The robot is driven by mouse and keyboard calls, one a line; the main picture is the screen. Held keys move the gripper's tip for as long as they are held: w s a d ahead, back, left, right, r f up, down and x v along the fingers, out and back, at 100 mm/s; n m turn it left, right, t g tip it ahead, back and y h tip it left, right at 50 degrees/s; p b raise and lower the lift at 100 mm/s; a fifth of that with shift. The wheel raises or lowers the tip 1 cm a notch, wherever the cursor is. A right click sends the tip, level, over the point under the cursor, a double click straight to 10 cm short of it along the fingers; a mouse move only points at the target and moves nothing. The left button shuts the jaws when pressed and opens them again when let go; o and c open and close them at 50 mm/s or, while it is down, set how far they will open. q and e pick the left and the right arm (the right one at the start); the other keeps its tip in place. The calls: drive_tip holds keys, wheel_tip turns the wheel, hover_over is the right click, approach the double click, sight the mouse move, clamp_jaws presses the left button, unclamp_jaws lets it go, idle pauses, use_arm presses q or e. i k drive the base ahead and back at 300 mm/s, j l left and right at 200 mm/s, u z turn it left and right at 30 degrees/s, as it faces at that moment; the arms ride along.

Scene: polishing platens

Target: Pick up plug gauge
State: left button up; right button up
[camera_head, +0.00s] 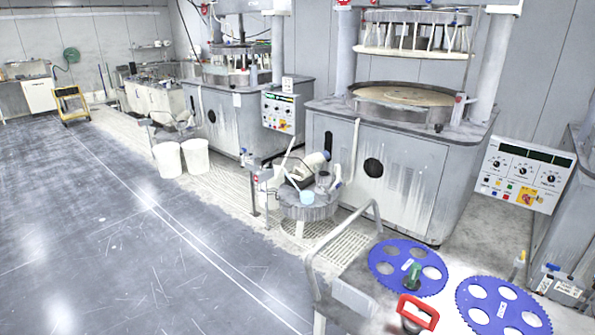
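I cannot make out for certain which thing is the plug gauge. A small upright green piece (413,274) stands on the left blue toothed disc (383,262), near the bottom right of the head view. A tool with a red loop handle (428,308) and a grey body sits just in front of that disc. A thin upright piece with a yellow upper part (519,262) stands behind the right blue toothed disc (478,313). Neither of my grippers shows in this view.
The discs lie on a pale bench top with a grey tubular rail (335,232) at its left. A round stand (306,212) carries several small items. A polishing machine (385,175) and a control panel (525,173) stand behind. The floor (100,230) at left is clear.

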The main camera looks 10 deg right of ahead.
sight(411, 281)
drive_tip(key=l+z, duration=0.1)
drive_tip(key=z, duration=0.7)
drive_tip(key=l+z, duration=0.2)
drive_tip(key=z, duration=0.2)
